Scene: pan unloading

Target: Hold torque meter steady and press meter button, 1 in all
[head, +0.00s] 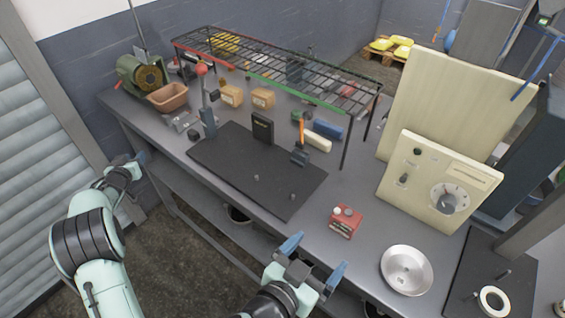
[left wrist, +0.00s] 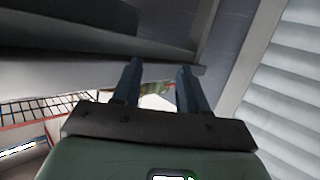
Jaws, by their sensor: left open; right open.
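A small red box (head: 345,222) with a pale round knob or button on top stands upright near the front edge of the grey bench (head: 300,207). It looks like the torque meter. My right gripper (head: 313,260) is open and empty, in front of the bench edge, below and left of the red box and apart from it. My left gripper (head: 137,163) is at the bench's front left, far from the red box. The left wrist view shows its two blue fingers (left wrist: 158,80) apart with nothing held between them.
A silver bowl (head: 407,268) sits right of the red box. A cream panel with a dial (head: 436,181) stands behind it. A black plate (head: 257,170) with a lever press (head: 206,100) lies left. A wire rack (head: 280,68) spans the back.

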